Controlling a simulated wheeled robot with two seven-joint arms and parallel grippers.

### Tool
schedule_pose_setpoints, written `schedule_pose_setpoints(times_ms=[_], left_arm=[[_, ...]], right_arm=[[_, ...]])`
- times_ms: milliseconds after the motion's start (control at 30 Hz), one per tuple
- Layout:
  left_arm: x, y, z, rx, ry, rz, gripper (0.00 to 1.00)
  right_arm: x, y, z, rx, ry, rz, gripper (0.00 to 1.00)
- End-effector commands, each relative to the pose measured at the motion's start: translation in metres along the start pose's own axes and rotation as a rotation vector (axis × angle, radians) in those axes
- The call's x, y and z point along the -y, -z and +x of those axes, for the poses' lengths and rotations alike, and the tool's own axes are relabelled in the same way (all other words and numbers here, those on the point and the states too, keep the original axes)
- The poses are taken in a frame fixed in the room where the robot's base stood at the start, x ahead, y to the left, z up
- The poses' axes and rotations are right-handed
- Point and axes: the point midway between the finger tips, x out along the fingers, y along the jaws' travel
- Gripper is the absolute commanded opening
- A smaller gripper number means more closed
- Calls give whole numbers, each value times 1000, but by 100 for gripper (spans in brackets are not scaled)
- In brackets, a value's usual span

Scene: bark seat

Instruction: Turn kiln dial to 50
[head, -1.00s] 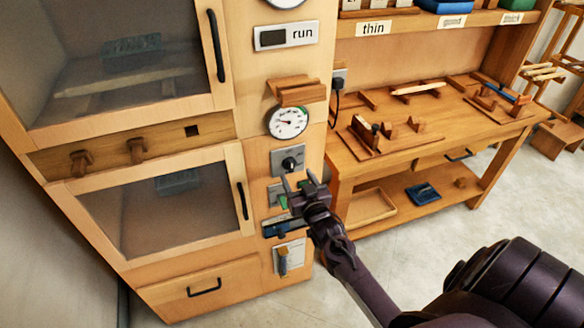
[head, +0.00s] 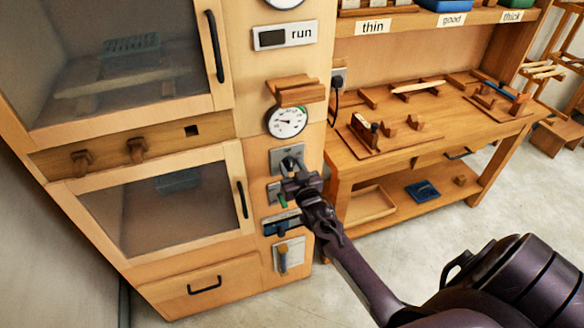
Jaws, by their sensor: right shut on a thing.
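The kiln dial is a small dark knob on a grey square plate (head: 278,157) on the kiln's narrow front panel, below a round white gauge (head: 286,121). My right gripper (head: 291,166) is at this plate, its fingers shut on the knob. The fingers hide most of the knob, so its setting cannot be read. The gauge has a dark needle and a green arc at its edge; its numbers are too small to read. My left gripper is not in view.
A wooden ledge (head: 296,92) juts out above the gauge. Below my gripper are a green-marked switch plate (head: 274,193), a blue-handled slot (head: 282,222) and a lever plate (head: 289,255). Kiln doors with black handles (head: 242,199) stand left, a workbench (head: 440,125) right.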

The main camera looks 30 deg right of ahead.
Motion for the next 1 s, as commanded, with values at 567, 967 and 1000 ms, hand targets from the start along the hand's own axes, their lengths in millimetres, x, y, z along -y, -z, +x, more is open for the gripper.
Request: schedule_pose_setpoints(times_ms=[567,967,1000], left_arm=[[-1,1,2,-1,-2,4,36],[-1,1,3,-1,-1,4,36],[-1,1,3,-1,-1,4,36]], right_arm=[[-1,-1,0,1,-1,171,16],[-2,-2,0,2,-1,539,16],[-2,-2,0,2,-2,577,16]])
